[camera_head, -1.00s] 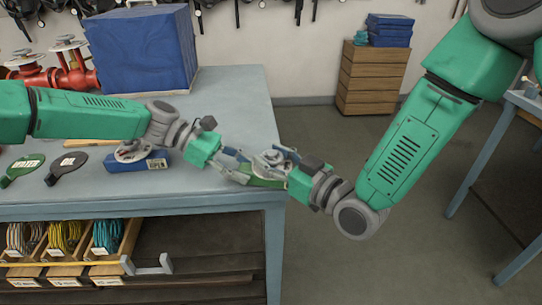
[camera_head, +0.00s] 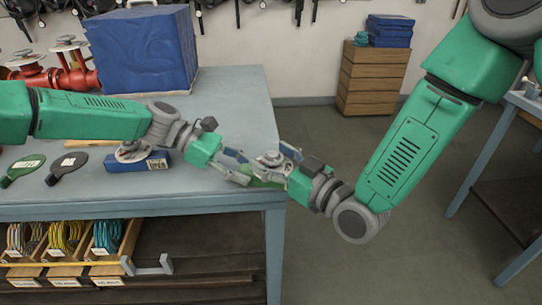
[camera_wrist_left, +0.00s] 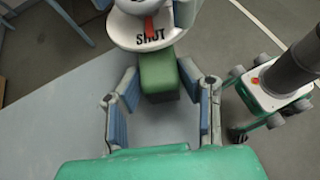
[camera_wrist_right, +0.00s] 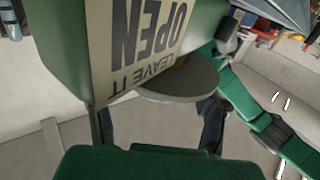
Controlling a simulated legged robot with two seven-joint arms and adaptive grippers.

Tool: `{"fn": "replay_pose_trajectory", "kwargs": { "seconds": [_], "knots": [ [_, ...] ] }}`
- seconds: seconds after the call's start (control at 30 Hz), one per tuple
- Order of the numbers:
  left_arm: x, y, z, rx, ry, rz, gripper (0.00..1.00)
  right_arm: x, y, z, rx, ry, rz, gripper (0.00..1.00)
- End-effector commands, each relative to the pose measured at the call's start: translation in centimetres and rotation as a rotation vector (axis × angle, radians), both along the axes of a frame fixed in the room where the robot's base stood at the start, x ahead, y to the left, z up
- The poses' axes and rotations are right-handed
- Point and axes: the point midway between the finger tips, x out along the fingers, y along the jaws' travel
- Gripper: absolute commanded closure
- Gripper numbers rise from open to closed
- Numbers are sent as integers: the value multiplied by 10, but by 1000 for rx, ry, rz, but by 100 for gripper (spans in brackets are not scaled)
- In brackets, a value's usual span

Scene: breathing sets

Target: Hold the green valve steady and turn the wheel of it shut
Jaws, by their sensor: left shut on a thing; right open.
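The valve's pale wheel (camera_head: 270,160) is on top. A white plate (camera_wrist_left: 148,37) reads SHUT, with a red pointer above the word. My right gripper (camera_head: 290,164) is open beside the valve on the right. The right wrist view shows a label (camera_wrist_right: 140,45) reading LEAVE IT OPEN, and a grey disc (camera_wrist_right: 180,84) partly hiding it.
On the table (camera_head: 225,120) are a blue box (camera_head: 150,155) with a round pale wheel on it, green and black tags, a large blue-covered crate (camera_head: 140,50) and red valves (camera_head: 70,72). Open floor lies right of the table. A wooden drawer unit (camera_head: 372,78) stands behind.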

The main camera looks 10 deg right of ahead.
Motion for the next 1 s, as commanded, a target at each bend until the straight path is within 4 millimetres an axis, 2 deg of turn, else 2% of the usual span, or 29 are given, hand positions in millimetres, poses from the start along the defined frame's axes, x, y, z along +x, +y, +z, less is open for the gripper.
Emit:
{"fn": "replay_pose_trajectory", "kwargs": {
  "seconds": [0.17, 0.4, 0.6, 1.0],
  "knots": [
    [1, 0, 1, 0, -1, 2, 85, -19, -16, -1, -1, 4, -1, 39],
    [1, 0, 1, -1, -2, 1, 85, -59, -49, -2, 0, 4, -1, 39],
    [1, 0, 1, -1, -1, 2, 85, -82, -68, -2, 0, 1, -1, 39],
    [1, 0, 1, -1, -1, 1, 85, -90, -74, -2, 1, -1, 0, 39]
  ]
}}
